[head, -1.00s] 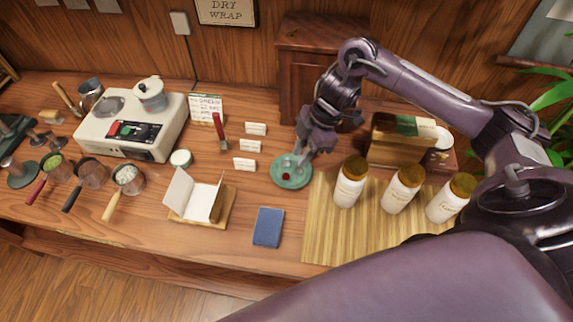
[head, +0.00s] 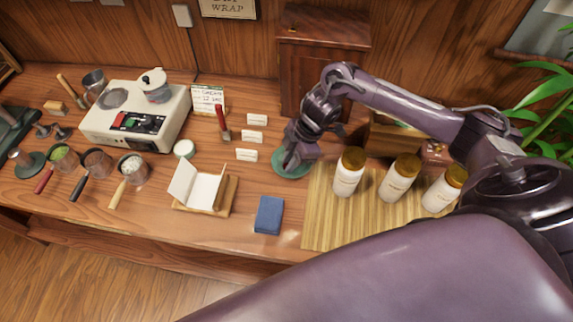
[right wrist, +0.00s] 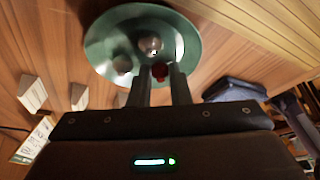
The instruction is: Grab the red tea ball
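In the right wrist view, the red tea ball (right wrist: 160,71) is small and dark red. It sits between the two fingertips of my right gripper (right wrist: 160,76), whose fingers are close together with the ball filling the gap. The round green dish (right wrist: 192,45) lies just beyond, with pale grey-brown balls (right wrist: 150,45) on it. In the head view, my right gripper (head: 289,163) is over the green dish (head: 293,174) and hides the balls. My left gripper is not in view.
Three white jars (head: 348,174) with brown lids stand on a bamboo mat (head: 325,220) right of the dish. A blue folded cloth (head: 269,215) lies in front. Small white cards (head: 247,155) and a red-handled tool (head: 222,125) are to the left.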

